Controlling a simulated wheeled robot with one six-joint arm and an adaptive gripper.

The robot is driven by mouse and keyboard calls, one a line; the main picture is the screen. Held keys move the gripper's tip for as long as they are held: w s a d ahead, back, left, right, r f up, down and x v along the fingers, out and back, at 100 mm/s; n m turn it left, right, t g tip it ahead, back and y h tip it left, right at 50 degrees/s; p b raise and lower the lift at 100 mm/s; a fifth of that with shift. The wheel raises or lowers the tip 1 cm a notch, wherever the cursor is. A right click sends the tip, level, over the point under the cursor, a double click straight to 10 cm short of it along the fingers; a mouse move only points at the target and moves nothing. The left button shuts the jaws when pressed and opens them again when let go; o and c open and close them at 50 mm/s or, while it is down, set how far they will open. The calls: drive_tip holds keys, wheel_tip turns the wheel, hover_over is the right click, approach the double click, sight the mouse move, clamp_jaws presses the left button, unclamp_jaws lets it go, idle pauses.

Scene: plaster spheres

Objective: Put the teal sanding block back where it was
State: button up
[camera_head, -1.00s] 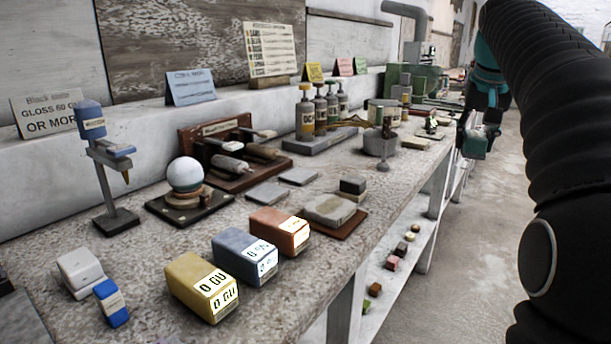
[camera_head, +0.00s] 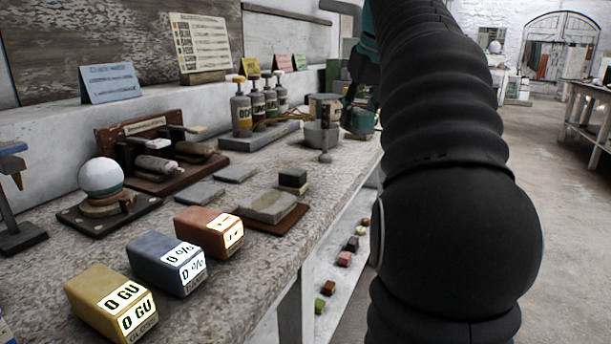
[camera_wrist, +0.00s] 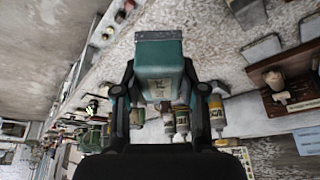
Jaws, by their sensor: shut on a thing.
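The teal sanding block (camera_wrist: 160,70) is held between the two dark fingers of my gripper (camera_wrist: 163,88) in the wrist view. It fills the upper middle, its near face toward the camera. In the head view my gripper (camera_head: 352,108) is small and partly hidden behind my arm, with the teal block (camera_head: 363,122) at its end. Both appear by the far front part of the long workbench (camera_head: 225,290); whether the block touches anything is unclear.
Yellow (camera_head: 112,300), blue-grey (camera_head: 165,263) and orange (camera_head: 208,232) meters stand near the bench front. Pump bottles (camera_head: 242,108) and a grey pot (camera_head: 322,133) stand farther back. Small coloured blocks (camera_head: 344,259) lie on the lower shelf. The aisle floor (camera_head: 535,200) is clear.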

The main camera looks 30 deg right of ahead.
drive_tip(key=w+a+f, duration=0.2)
drive_tip(key=w, duration=0.1)
drive_tip(key=w+a+f+b, duration=0.1)
drive_tip(key=w+a+f, duration=0.1)
drive_tip(key=w, duration=0.1)
drive_tip(key=w+a+f, duration=0.2)
drive_tip(key=w+f, duration=0.1)
drive_tip(key=shift+a+b, duration=0.35)
drive_tip(key=shift+f+b, duration=0.7)
drive_tip(key=shift+f, duration=1.2)
drive_tip(key=shift+f, duration=0.15)
drive_tip(key=o, duration=1.2)
